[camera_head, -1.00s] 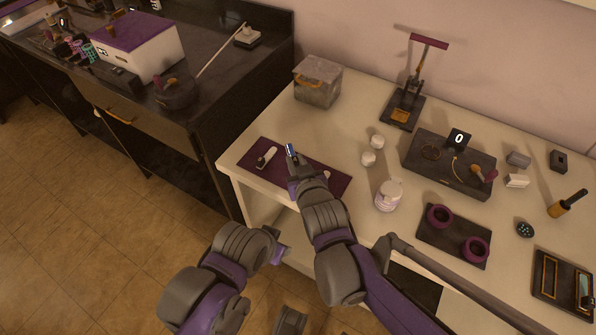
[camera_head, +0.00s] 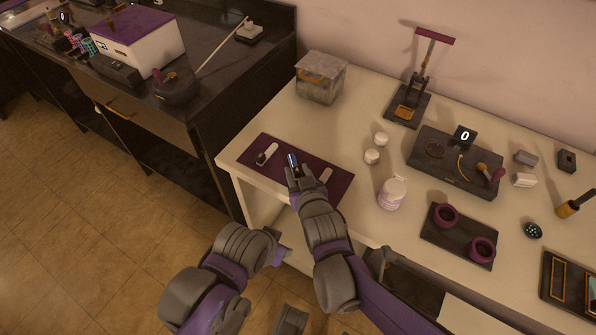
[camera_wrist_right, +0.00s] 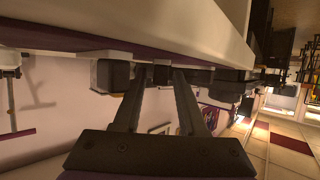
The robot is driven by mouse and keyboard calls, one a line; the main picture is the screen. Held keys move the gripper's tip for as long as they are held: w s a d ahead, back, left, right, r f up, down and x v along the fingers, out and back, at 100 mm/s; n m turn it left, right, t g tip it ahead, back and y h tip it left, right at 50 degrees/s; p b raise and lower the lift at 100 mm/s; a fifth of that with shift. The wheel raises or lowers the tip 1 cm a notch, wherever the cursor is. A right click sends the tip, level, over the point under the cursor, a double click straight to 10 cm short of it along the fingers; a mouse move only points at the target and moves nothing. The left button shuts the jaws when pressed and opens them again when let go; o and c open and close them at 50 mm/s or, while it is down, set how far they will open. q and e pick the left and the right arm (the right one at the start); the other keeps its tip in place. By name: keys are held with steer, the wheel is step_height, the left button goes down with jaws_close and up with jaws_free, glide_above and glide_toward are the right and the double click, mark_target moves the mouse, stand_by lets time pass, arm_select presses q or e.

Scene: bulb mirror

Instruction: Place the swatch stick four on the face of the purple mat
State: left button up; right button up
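The purple mat (camera_head: 309,178) lies flat near the left end of the white table. A white stick with a dark end (camera_head: 266,154) lies on its left part, and a pale stick (camera_head: 325,175) lies on its right part. I cannot read which is swatch stick four. My right gripper (camera_head: 292,160) is low over the mat between the sticks. In the right wrist view its two fingers (camera_wrist_right: 158,78) stand apart with nothing clearly gripped; a small dark block (camera_wrist_right: 162,75) shows between the tips. My left arm is at lower left; its gripper (camera_head: 279,255) is unclear, beside the table front.
A grey lidded box (camera_head: 321,77) stands behind the mat. Two small white jars (camera_head: 372,157) and a white bottle (camera_head: 392,192) stand to its right. A dark tray with purple rings (camera_head: 458,236) lies further right. Bare tabletop lies behind the mat.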

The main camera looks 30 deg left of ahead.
steer(key=shift+o, duration=0.3)
steer(key=shift+d+r, duration=0.1)
steer(key=shift+r, duration=0.15)
arm_select(q)
step_height(320, 180, up, 3)
steer(key=shift+f+p, duration=0.1)
steer(key=shift+p, duration=1.15)
arm_select(e)
steer(key=v, duration=1.1)
steer(key=shift+s+d, duration=0.25)
steer(key=shift+s, duration=0.1)
steer(key=shift+r, duration=0.1)
